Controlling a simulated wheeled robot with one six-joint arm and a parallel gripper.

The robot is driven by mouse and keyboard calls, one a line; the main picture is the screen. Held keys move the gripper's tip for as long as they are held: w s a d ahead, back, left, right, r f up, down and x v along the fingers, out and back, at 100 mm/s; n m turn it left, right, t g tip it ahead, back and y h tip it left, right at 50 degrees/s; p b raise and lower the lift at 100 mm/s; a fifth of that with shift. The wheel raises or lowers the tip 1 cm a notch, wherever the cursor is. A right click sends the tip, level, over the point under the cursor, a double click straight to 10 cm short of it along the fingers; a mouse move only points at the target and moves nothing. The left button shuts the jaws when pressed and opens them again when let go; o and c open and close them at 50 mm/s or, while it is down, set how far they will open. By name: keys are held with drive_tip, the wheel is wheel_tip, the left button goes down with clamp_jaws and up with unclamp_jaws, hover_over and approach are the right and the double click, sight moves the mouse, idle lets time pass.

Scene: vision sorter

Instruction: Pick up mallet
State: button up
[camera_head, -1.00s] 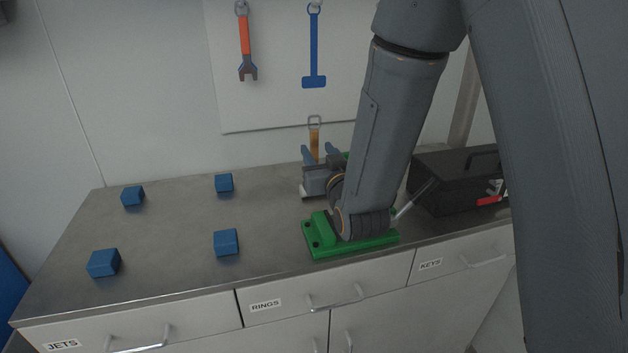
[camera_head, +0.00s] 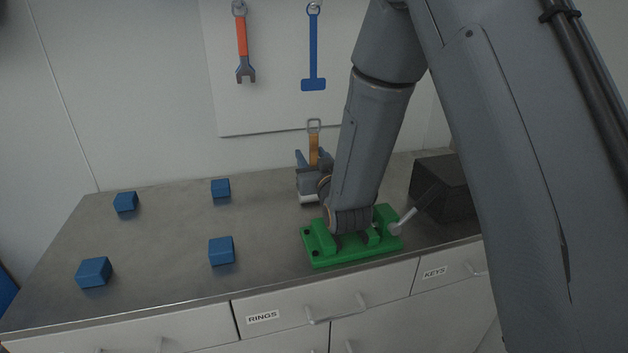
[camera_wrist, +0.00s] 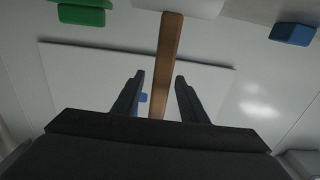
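In the wrist view the brown handle (camera_wrist: 166,62) runs between the two dark fingers of my gripper (camera_wrist: 158,88). The fingers are apart, with a gap on each side of the handle. A pale block (camera_wrist: 188,7) at the handle's top end in that view looks like the mallet's head, partly cut off.
A green fixture (camera_head: 352,258) stands on the counter (camera_head: 160,235) below my forearm. A dark toolbox (camera_head: 440,185) is at the right. Several blue cubes (camera_head: 221,251) lie left. A red wrench (camera_head: 241,38) and a blue tool (camera_head: 313,50) hang on the board (camera_head: 275,100).

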drive_tip(key=shift+x, duration=1.05)
clamp_jaws()
